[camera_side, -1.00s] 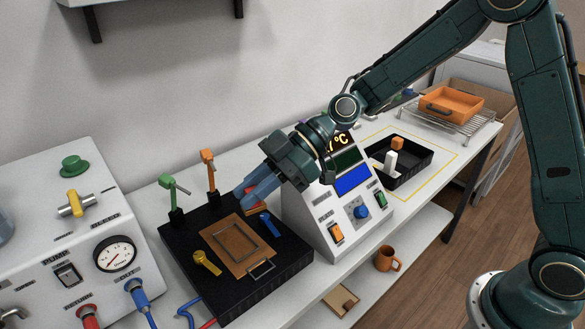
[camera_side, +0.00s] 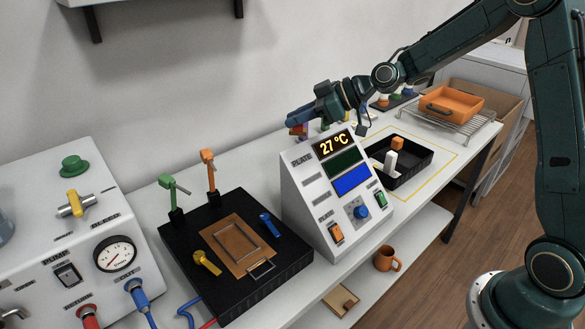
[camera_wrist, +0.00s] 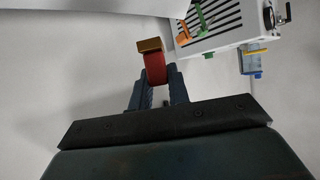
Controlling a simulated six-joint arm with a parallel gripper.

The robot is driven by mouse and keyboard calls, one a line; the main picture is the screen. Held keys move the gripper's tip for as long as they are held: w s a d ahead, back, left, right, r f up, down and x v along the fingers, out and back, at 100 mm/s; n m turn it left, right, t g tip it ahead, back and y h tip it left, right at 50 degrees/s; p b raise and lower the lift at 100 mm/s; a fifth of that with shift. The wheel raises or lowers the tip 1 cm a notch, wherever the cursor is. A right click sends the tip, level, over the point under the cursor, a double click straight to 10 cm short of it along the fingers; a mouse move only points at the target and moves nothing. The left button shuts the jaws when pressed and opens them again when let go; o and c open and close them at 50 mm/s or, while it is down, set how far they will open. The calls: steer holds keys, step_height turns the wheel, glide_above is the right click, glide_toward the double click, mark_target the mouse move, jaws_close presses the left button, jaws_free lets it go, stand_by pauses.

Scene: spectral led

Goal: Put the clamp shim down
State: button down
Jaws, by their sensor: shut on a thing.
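The clamp shim, a red piece with an orange-yellow end, is held between the fingers of my gripper (camera_wrist: 158,86). In the wrist view the shim (camera_wrist: 155,68) sticks out past the fingertips. In the side view my gripper (camera_side: 302,116) is raised above the back of the sloped display box, and the shim (camera_side: 298,130) shows only as a small patch under the fingers. The shim hangs in the air, apart from any surface as far as I can see.
The display box (camera_side: 318,208) reads 27 °C. To its left is a black plate (camera_side: 200,268) with green and orange clamps (camera_side: 208,172). To its right is a black tray (camera_side: 420,170) with orange and white blocks. An orange tray (camera_side: 452,104) sits on a rack.

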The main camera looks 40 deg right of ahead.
steer(key=w+d+m+t+h, duration=0.2)
steer(key=d+m+h, duration=0.2)
steer(key=d, duration=1)
steer(key=m+h, duration=0.9)
glide_above(410, 161)
step_height(410, 161, down, 4)
steer(key=shift+s+a, duration=0.1)
steer(key=shift+f, duration=0.1)
step_height(410, 161, down, 16)
steer(key=shift+f, duration=0.1)
steer(key=shift+f, duration=1.8)
